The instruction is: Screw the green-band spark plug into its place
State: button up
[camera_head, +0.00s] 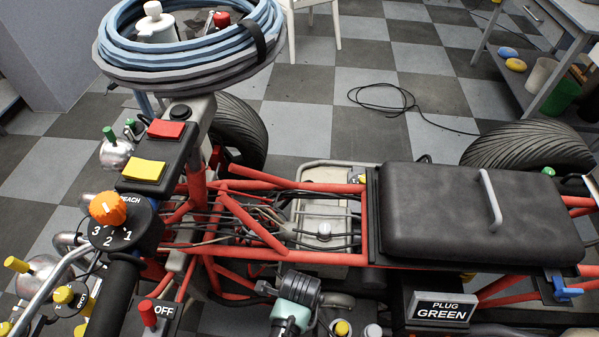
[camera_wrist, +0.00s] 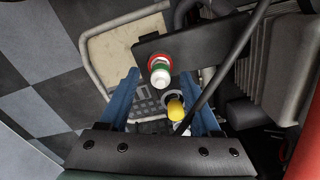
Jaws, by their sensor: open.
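In the wrist view a small upright piece with a white tip, a green band (camera_wrist: 158,66) and some red behind it stands at a dark plate (camera_wrist: 210,42). It looks like the green-band spark plug. My gripper (camera_wrist: 163,88) shows as two blue fingers on a dark palm, open, with nothing clasped. The piece shows between the fingertips, apart from both; how far ahead it is I cannot tell. A yellow-topped piece (camera_wrist: 175,109) shows nearer the right finger. I cannot make out my gripper in the head view. A sign (camera_head: 442,312) there reads "PLUG GREEN".
A dark cable (camera_wrist: 222,70) crosses beside the right finger, with grey cooling fins (camera_wrist: 270,60) further right. In the head view red frame tubes (camera_head: 255,215), a black seat (camera_head: 480,215) and a coiled blue hose (camera_head: 190,55) surround the middle of the quad.

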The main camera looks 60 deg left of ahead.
jog(key=shift+f, duration=0.1)
grip_shut()
dwell(0.3)
jog(key=shift+m+p, duration=0.4)
jog(key=shift+m, duration=0.6)
jog(key=shift+m+p, duration=0.4)
jog(key=shift+m, duration=0.6)
